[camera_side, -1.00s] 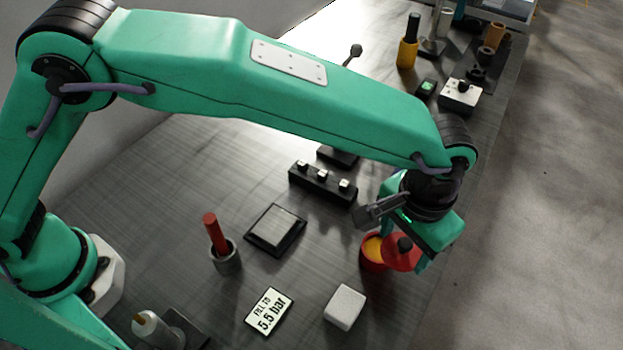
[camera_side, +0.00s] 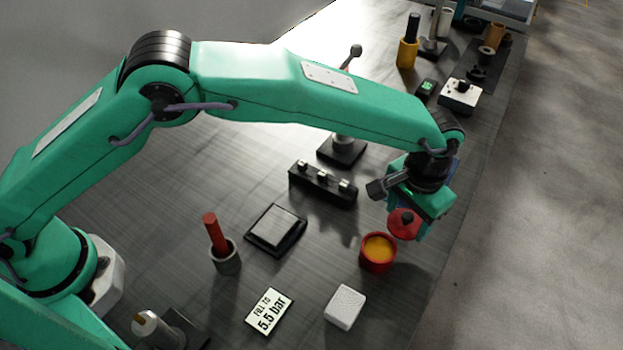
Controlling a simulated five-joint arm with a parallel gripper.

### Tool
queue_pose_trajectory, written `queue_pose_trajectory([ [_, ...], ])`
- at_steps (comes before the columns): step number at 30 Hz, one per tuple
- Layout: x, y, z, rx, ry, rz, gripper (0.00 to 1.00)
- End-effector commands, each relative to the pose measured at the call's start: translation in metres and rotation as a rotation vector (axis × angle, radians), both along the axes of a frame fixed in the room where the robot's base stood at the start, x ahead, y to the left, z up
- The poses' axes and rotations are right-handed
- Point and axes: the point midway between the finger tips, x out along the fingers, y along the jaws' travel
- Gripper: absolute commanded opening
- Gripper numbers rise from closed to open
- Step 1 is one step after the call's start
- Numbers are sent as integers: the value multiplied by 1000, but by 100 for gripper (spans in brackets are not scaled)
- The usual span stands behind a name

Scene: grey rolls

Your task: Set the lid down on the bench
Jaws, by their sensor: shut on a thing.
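The red lid (camera_side: 404,225) with a dark knob is held in my gripper (camera_side: 408,220), which is shut on it. The lid is above the bench (camera_side: 330,270), up and to the right of the red pot (camera_side: 377,254). The pot is open and shows a yellow-orange filling. The fingers partly hide behind the lid, and I cannot tell how far the lid is from the bench surface.
A white block (camera_side: 345,307) and a "5.5 bar" sign (camera_side: 269,311) lie in front of the pot. A black strip with light knobs (camera_side: 322,183) is to the left. A white box (camera_side: 460,95) stands farther back. The bench's right edge is close to my gripper.

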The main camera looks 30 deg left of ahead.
Motion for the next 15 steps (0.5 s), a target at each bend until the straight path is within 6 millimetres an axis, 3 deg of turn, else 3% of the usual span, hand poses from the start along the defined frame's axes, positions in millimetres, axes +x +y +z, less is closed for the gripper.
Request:
queue_pose_trajectory([
  [9, -1, 0, -33, 2, 1, 0, 38],
  [15, -1, 0, -36, 0, 0, 0, 38],
])
